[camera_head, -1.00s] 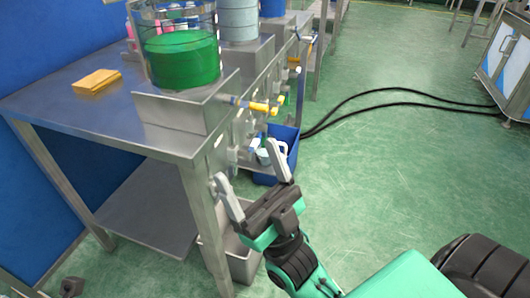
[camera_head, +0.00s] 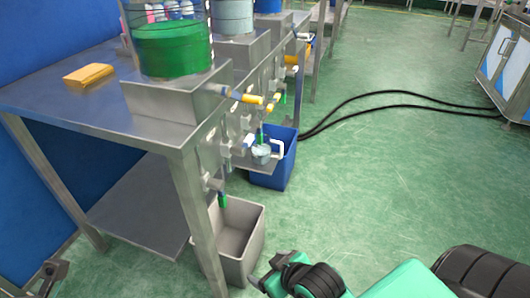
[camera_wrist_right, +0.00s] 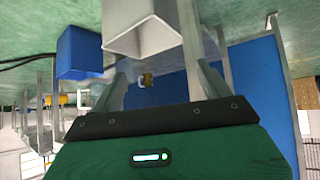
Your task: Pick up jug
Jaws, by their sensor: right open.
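The jug (camera_head: 262,153) is a small pale blue-white vessel with a white handle on its right. In the head view it is upright beneath a green-tipped tap at the side of the steel table, in front of the blue bin. My right gripper (camera_head: 262,277) is low in the head view, below and apart from the jug, partly hidden by its own wrist. In the right wrist view its fingers (camera_wrist_right: 160,76) are spread with nothing between them.
A grey bin (camera_head: 240,228) and a blue bin (camera_head: 275,174) stand on the floor. Open floor lies to the right.

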